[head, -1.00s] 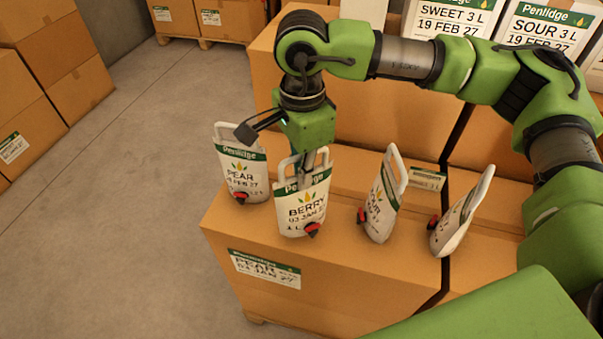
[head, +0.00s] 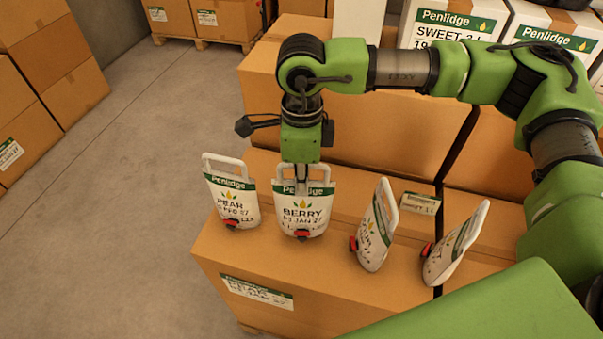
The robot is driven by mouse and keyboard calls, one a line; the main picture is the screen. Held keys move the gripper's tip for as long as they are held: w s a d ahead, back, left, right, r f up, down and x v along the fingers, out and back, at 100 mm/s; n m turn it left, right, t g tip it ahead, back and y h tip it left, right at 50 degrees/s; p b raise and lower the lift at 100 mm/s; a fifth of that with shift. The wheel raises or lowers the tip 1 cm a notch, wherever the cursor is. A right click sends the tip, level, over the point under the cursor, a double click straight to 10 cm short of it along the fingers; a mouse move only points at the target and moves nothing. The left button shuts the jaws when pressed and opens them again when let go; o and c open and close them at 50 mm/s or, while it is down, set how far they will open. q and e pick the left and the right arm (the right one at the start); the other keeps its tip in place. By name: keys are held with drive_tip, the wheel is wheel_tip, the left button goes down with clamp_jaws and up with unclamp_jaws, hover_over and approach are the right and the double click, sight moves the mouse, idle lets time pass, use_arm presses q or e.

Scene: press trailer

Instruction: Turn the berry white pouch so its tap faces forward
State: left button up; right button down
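The berry white pouch (head: 304,215) stands on the front cardboard boxes, with its BERRY label and red-and-black tap toward the camera. The tap is low on the pouch, at its middle. My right gripper (head: 301,186) points down from above at the pouch's handle loop. Its fingers look shut on the handle; their tips are small and partly merge with the pouch top. My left gripper is not in view.
The pear pouch (head: 233,202) stands close on the left. A plum pouch (head: 374,235) and another tilted pouch (head: 452,249) stand to the right, turned sideways. Taller boxes (head: 385,130) rise behind. The floor (head: 130,190) at left is clear.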

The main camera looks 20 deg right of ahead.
drive_tip(key=shift+r+m+p, duration=0.3)
drive_tip(key=shift+m+p, duration=0.25)
drive_tip(key=shift+m, duration=0.55)
drive_tip(key=shift+f+m, duration=0.2)
drive_tip(key=shift+m, duration=0.1)
wheel_tip(320, 180, down, 2)
drive_tip(key=shift+b, duration=1.1)
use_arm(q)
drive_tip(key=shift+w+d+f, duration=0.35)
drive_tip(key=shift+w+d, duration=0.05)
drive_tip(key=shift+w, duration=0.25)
use_arm(e)
drive_tip(key=shift+f, duration=0.1)
use_arm(q)
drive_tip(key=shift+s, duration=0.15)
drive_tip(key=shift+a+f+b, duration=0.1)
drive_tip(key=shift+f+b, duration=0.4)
drive_tip(key=shift+b, duration=0.15)
use_arm(e)
drive_tip(key=shift+f, duration=0.35)
drive_tip(key=c, duration=2.2)
unclamp_jaws()
drive_tip(key=shift+s+f, duration=0.15)
wheel_tip(320, 180, up, 12)
drive_tip(key=shift+r, duration=0.15)
